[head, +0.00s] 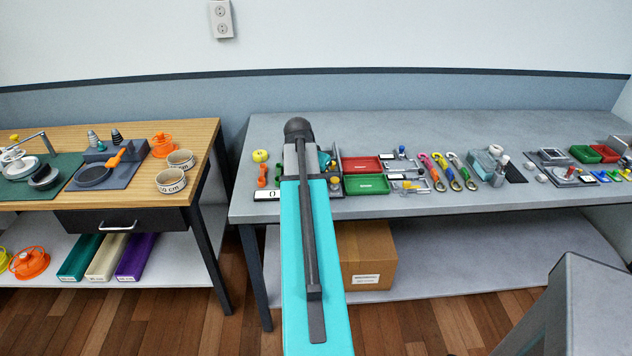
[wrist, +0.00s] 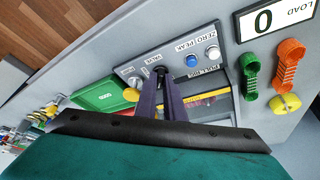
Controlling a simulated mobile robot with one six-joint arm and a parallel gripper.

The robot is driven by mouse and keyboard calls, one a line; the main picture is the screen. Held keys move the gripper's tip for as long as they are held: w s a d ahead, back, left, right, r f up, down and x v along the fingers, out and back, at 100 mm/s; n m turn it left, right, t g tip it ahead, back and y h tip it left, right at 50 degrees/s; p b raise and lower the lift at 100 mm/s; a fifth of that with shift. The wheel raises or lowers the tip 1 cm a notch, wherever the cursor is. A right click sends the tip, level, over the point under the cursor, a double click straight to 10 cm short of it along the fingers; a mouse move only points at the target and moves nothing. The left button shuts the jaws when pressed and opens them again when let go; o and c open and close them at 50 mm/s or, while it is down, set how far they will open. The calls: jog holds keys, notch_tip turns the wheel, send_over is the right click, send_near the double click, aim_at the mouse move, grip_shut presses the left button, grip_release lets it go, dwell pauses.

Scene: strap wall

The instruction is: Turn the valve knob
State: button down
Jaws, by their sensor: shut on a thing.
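In the wrist view, the grey pull rig panel (wrist: 135,68) carries a small dark valve knob (wrist: 159,71) below a VALVE label. My gripper (wrist: 162,79) points at it with both dark fingers close together, and its fingertips are shut on the knob. The fingers hide most of the knob, so its angle cannot be told. In the head view my own arm covers the knob and the gripper.
Beside the knob are a blue button (wrist: 191,61), a white button (wrist: 212,52) and a yellow knob (wrist: 131,95). A load display (wrist: 275,18) reads 0. Green (wrist: 251,77) and orange (wrist: 287,65) handles lie nearby. Red (head: 361,165) and green (head: 366,185) trays sit right of my arm.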

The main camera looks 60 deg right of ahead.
jog(key=n, duration=0.1)
jog(key=n+t, duration=0.1)
jog(key=n, duration=0.1)
jog(key=shift+s+a+f+n, duration=0.15)
jog(key=shift+s+n, duration=0.15)
jog(key=shift+s, duration=0.1)
jog(key=shift+s+n+t+y, duration=0.1)
jog(key=shift+n+t+y, duration=0.5)
jog(key=shift+n, duration=1.2)
jog(key=c, duration=1.9)
grip_release()
jog(key=shift+o, duration=0.2)
jog(key=shift+d, duration=0.2)
jog(key=shift+r, duration=0.2)
